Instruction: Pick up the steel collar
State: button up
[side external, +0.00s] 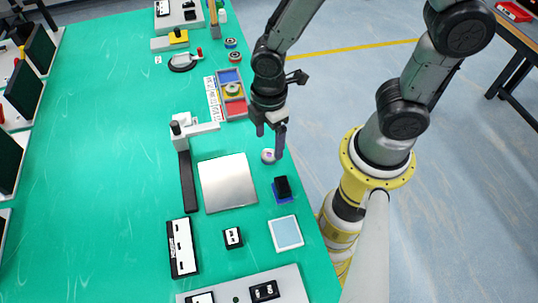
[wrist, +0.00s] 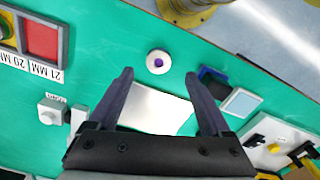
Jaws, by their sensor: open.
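The steel collar looks like a small pale ring with a purple centre. It lies flat on the green bench near its edge in the side view (side external: 268,156) and shows whole in the wrist view (wrist: 158,62). My gripper (side external: 270,141) is open and empty, pointing down above the bench close to the collar. In the wrist view its two dark fingers (wrist: 158,75) stand apart, and the collar appears just beyond the tips, centred between them. I cannot tell the exact height of the tips over the collar.
A silver plate (side external: 228,183) lies left of the collar, with a clamp-like fixture (side external: 186,135) behind it. A black block on a blue pad (side external: 282,188) and a pale blue square (side external: 286,233) are in front. A compartment tray (side external: 235,108) stands behind.

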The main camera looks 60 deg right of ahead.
aim_at(270, 154)
jog(key=shift+d+f, duration=0.15)
jog(key=shift+f, duration=2.55)
jog(key=shift+c, duration=0.3)
grip_shut()
